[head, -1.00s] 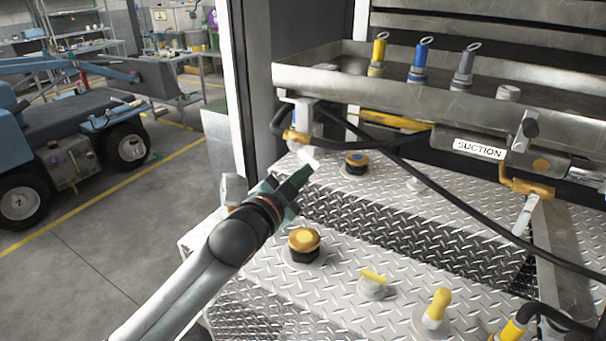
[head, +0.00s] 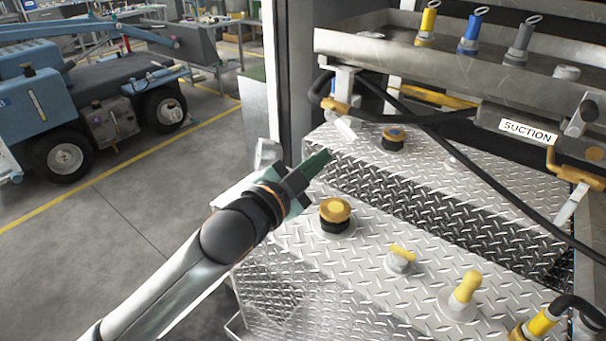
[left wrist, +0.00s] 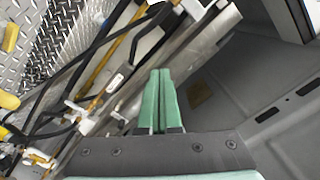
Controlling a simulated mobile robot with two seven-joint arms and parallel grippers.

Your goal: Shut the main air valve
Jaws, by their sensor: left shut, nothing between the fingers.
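No label marks a main air valve in view. A small valve with a yellow lever (head: 402,252) stands on the diamond-plate deck (head: 385,220). A taller yellow-topped handle (head: 466,288) stands to its right. A hose valve with a white lever (head: 345,129) hangs under the steel tray. A grey-white fitting (head: 268,153) shows at the deck's left edge, partly behind my gripper. My left gripper (head: 324,158) is shut and empty, left of and below the white lever in the picture. Its green fingers (left wrist: 160,72) are together in the left wrist view. My right gripper is out of view.
Black-and-gold caps (head: 335,210) and (head: 394,137) rise from the deck. Black hoses cross over it on the right, by the SUCTION label (head: 528,131). The tray (head: 390,60) overhangs the back. Floor left of the deck is open, with a blue machine (head: 90,110) beyond.

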